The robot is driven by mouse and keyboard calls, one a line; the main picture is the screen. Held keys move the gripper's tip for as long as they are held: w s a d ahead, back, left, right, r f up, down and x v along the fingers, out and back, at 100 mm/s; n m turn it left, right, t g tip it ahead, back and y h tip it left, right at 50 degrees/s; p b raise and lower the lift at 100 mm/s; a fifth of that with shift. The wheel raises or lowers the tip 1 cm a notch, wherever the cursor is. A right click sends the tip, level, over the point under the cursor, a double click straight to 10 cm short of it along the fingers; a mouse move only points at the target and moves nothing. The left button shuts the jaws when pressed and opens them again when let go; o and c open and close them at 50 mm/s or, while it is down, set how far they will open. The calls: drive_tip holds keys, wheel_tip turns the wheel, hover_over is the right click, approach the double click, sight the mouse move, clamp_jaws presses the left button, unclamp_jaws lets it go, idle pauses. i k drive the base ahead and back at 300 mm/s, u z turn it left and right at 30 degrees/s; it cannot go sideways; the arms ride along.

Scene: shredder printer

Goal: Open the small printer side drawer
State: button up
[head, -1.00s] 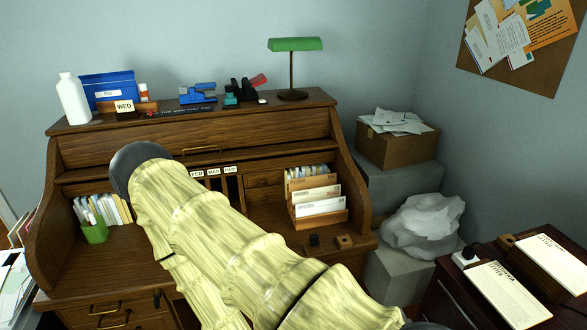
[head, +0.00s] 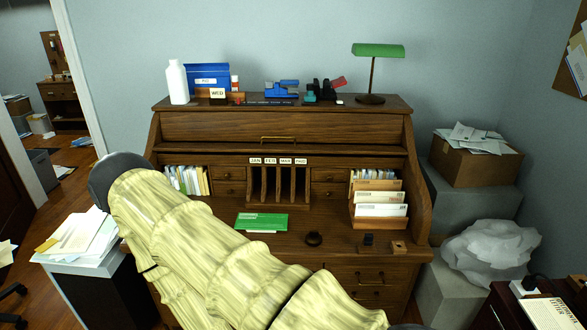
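No printer can be made out for certain. A dark box with a pale, paper-covered top (head: 95,285) stands at the left of the head view, and I cannot tell whether it is a printer, a shredder or a stand. The wooden roll-top desk (head: 290,128) in the middle has small drawers with round knobs, such as a left one (head: 229,189) and a right one (head: 328,192), all looking shut. Larger drawers with handles (head: 368,277) are below at right. My yellow-sleeved arm crosses the lower left, hiding part of the desk. My gripper is not in view.
A green lamp (head: 379,50), blue stapler-like items (head: 283,88) and a white bottle (head: 177,82) stand on the desk top. A carton (head: 474,160) and a crumpled pale bag (head: 490,250) are at right. A dark cabinet edge (head: 497,308) is at lower right. Open floor (head: 62,212) shows at left.

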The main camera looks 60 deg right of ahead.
sight(329, 175)
drive_tip(key=u, duration=0.05)
drive_tip(key=i, duration=2.65)
drive_tip(key=z, duration=3.35)
drive_tip(key=i, duration=1)
